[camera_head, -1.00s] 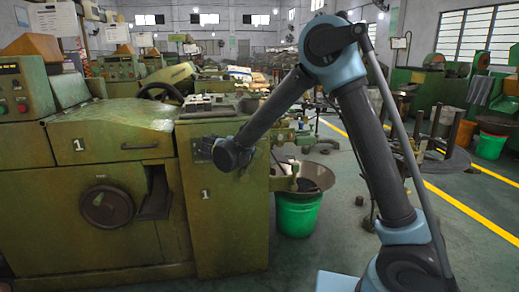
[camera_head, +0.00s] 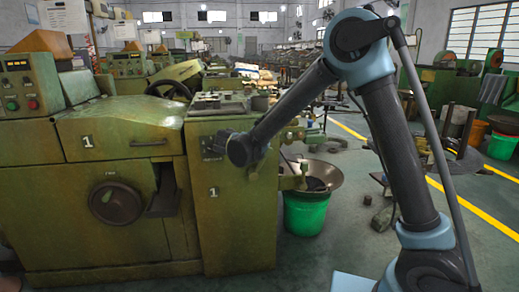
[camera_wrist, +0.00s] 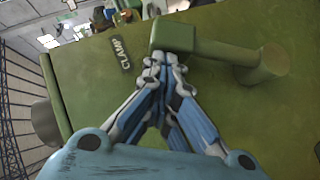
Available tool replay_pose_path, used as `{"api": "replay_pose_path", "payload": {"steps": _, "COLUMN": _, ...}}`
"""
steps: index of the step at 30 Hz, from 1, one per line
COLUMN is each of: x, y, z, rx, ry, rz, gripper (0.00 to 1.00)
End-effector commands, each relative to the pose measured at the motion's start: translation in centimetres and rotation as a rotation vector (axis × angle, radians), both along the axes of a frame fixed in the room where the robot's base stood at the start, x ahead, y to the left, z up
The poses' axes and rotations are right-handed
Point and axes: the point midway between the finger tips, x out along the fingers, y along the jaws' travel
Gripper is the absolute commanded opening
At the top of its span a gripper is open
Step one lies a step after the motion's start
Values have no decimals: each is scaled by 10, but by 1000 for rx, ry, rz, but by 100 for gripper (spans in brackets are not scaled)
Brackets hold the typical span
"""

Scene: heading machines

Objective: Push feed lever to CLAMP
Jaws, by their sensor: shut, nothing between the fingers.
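The feed lever (camera_wrist: 215,50) is a green bar in the wrist view, with a block at its left end and a round stub at its right end. A dark CLAMP label (camera_wrist: 122,54) is on the green machine face, left of the block. My gripper (camera_wrist: 164,66) is shut and empty, its fingertips right at the lower edge of the lever's block. I cannot tell if they touch it.
The machine's handwheel (camera_head: 116,203) is on the cabinet to the left. A green bucket (camera_head: 305,213) under a wide pan (camera_head: 323,174) stands just right of the machine. Open floor with yellow lines lies further right.

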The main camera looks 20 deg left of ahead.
Motion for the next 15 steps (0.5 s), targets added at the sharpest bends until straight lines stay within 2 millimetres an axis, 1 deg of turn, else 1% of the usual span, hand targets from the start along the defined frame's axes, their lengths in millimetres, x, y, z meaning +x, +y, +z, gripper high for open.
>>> {"api": "replay_pose_path", "payload": {"steps": 7, "x": -8, "y": 23, "z": 20, "rx": 0, "ry": -2, "rz": -4, "gripper": 0}}
{"api": "replay_pose_path", "payload": {"steps": 9, "x": -23, "y": 24, "z": 25, "rx": 0, "ry": -2, "rz": -4, "gripper": 0}}
{"api": "replay_pose_path", "payload": {"steps": 15, "x": -59, "y": 30, "z": 39, "rx": 1, "ry": -2, "rz": -3, "gripper": 0}}
